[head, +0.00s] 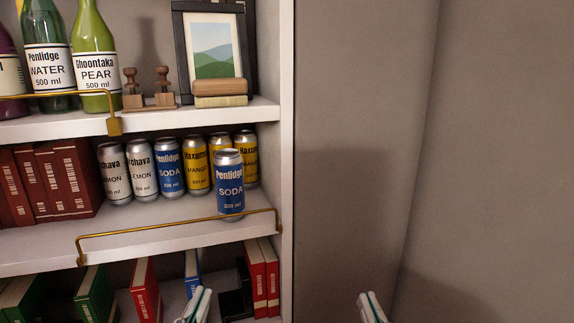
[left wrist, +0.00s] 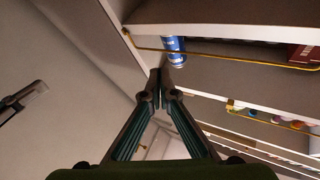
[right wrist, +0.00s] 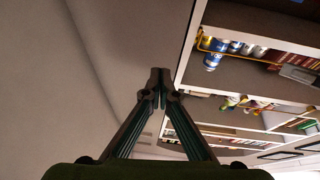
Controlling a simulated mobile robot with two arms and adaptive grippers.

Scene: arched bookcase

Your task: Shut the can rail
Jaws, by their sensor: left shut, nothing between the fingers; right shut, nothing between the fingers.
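The can rail (head: 180,224) is a thin brass bar along the front edge of the middle shelf, bent down at both ends; it also shows in the left wrist view (left wrist: 225,55). I cannot tell its exact tilt. A blue soda can (head: 230,185) stands upright behind its right part, in front of a row of several white, blue and yellow cans (head: 168,170). My left gripper (head: 196,304) is shut and empty, below the rail in the head view. My right gripper (head: 372,306) is shut and empty, right of the bookcase, before the wall. Neither visibly touches the rail.
Red books (head: 62,180) stand left of the cans. The upper shelf (head: 200,115) holds bottles, stamps and a framed picture, with another brass rail (head: 60,95). Books stand on the lower shelf. The bookcase side (head: 286,120) meets bare wall (head: 360,120); the right is free.

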